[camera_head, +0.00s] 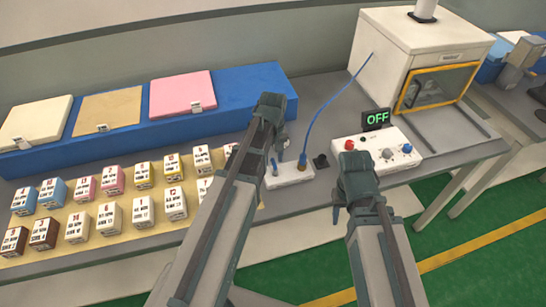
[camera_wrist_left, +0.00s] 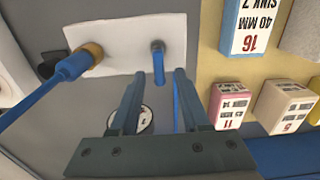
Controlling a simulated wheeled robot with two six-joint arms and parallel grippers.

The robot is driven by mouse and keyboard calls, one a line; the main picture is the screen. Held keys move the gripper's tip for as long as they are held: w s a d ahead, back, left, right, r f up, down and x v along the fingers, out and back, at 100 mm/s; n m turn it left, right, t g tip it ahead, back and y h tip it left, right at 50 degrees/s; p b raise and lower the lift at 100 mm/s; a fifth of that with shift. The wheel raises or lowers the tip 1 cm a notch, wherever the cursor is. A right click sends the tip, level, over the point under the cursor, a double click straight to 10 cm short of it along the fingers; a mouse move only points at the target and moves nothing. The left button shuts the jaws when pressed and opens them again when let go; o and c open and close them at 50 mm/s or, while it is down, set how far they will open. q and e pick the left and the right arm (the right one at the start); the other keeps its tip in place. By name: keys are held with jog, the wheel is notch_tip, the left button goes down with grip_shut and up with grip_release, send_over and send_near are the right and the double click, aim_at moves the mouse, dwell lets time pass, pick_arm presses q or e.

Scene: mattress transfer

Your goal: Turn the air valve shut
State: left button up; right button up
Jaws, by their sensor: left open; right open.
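The air valve (camera_head: 291,175) is a white block on the grey bench with a brass fitting and a blue hose. In the left wrist view its white plate (camera_wrist_left: 118,43) carries the brass fitting (camera_wrist_left: 91,54) at left and a small blue lever (camera_wrist_left: 159,66) on a grey stem. My left gripper (camera_head: 277,161) is over the valve; in the wrist view its two fingers (camera_wrist_left: 157,80) are open, with the lever between and just beyond their tips. Contact cannot be told. My right gripper (camera_head: 345,195) is open and empty beside the control box, its fingers partly hidden.
A white control box (camera_head: 376,151) with knobs and a green OFF display (camera_head: 377,118) stands right of the valve. A white machine (camera_head: 405,50) stands behind. Several labelled blocks (camera_head: 110,217) lie on a tan mat at left, before a blue stand (camera_head: 240,88) with coloured pads.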

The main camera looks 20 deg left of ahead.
aim_at(273, 161)
pick_arm(q)
notch_tip(273, 161, up, 14)
jog(key=p, duration=1.3)
jog(key=shift+p, duration=0.3)
jog(key=shift+f, duration=0.2)
jog(key=s+d+f+m+b, duration=0.3)
jog(key=s+d+m+b, duration=0.1)
jog(key=s+d, duration=0.3)
jog(key=s+d+f+m+y+b, duration=0.1)
jog(key=s+d+f+m+b, duration=0.2)
jog(key=s+d+m, duration=0.3)
jog(key=shift+s+d+f+m+b, duration=0.4)
jog(key=shift+s+f, duration=0.3)
jog(key=shift+s, duration=0.3)
